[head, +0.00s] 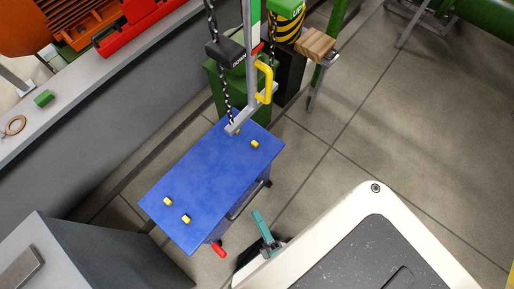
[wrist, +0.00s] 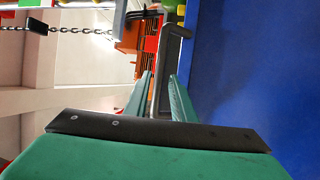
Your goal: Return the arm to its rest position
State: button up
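My gripper (head: 260,218) shows in the head view as a teal finger beside the right side of the blue-topped cart (head: 215,170), close to my own base. In the wrist view my gripper (wrist: 161,82) has its two green fingers apart, so it is open. A dark grey bar (wrist: 172,50), apparently the cart's handle, shows in the gap between them and beyond. I cannot tell whether it touches a finger. The blue cart surface (wrist: 250,70) fills the right of the wrist view. Most of my arm is hidden in the head view.
The cart top carries several small yellow blocks (head: 186,218). A hoist with chain and yellow handle (head: 265,82) hangs over its far end. A grey cabinet (head: 95,255) stands at lower left, a long ledge (head: 95,88) at upper left. Tiled floor (head: 370,130) is open on the right.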

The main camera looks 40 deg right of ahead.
jog(key=shift+w, duration=0.1)
dwell(0.3)
jog(key=a+r+m+g+y, duration=0.1)
jog(key=a+r+m, duration=0.2)
jog(key=r+m, duration=0.2)
jog(key=a+r+m+g+y, duration=0.1)
jog(key=a+r+m, duration=0.3)
jog(key=r, duration=0.6)
jog(key=a+r+m+g+y, duration=0.1)
jog(key=a+r+m+g, duration=0.1)
jog(key=r+m, duration=0.4)
jog(key=shift+s+a+r, duration=0.2)
jog(key=shift+a+r, duration=0.5)
jog(key=shift+r, duration=0.25)
